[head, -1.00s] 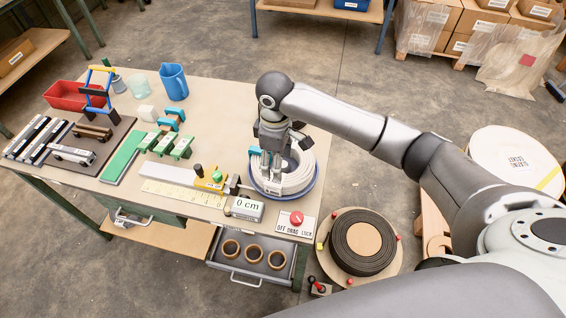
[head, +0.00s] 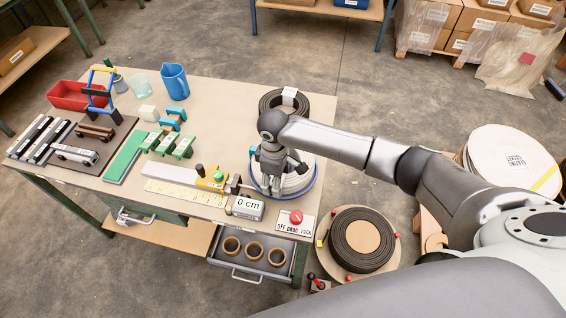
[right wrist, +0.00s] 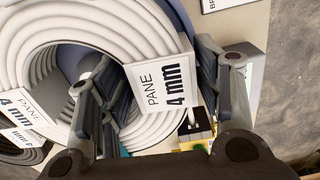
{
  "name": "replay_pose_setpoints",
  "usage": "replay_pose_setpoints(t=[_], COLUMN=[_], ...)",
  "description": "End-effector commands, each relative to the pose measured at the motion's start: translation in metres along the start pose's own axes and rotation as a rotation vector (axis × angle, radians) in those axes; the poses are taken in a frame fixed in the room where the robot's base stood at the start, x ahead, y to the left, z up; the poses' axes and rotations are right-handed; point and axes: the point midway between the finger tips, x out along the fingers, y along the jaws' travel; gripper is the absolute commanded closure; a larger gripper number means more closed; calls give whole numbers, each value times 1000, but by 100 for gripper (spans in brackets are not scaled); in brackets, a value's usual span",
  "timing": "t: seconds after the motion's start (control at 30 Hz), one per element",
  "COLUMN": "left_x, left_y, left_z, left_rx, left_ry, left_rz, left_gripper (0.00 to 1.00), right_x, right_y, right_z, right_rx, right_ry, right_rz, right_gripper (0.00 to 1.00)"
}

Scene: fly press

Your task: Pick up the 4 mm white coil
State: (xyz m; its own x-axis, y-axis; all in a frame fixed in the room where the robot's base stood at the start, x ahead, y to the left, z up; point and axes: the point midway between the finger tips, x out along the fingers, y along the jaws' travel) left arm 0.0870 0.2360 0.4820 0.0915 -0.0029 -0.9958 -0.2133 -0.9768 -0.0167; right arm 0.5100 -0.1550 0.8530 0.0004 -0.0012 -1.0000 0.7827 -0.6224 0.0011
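The white coil (head: 302,178) lies flat in a blue-rimmed round holder at the table's right end. The right wrist view shows its rings (right wrist: 45,38) and a "PANE 4 mm" label (right wrist: 163,86). My right gripper (head: 271,186) is down at the coil's near-left side, covering part of it. In the right wrist view the gripper (right wrist: 155,80) is open, with one finger pair in the coil's hole and the other outside its rim, the labelled side between them. A gap seems to remain, though contact is hard to judge. My left gripper is out of view.
A dark coil (head: 270,103) lies behind the white one. A yellow-ended stop (head: 212,180), a "0 cm" display (head: 247,207) and a red-knobbed switch plate (head: 296,217) are close by. An open drawer (head: 272,262) juts out in front.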

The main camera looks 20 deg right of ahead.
Motion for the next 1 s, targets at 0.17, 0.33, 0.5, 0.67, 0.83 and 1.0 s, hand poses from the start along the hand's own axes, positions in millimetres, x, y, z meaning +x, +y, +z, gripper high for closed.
replay_pose_setpoints(t=[0.17, 0.33, 0.5, 0.67, 0.83, 1.0], left_x=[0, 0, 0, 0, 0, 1], left_y=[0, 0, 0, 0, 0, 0], left_z=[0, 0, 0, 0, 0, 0], left_rx=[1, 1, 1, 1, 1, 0], left_ry=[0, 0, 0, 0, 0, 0], left_rz=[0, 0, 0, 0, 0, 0], left_gripper=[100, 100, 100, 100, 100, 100], right_x=[0, 0, 0, -2, -4, -13], right_y=[0, 0, 0, 0, 0, 1], right_z=[0, 0, 0, -1, -1, -2], right_rx=[0, 0, 1, 1, 0, 1], right_ry=[0, 0, 0, 4, 4, 6], right_rz=[0, -1, -2, 1, 1, 1], right_gripper=[68, 89, 100, 100, 100, 100])
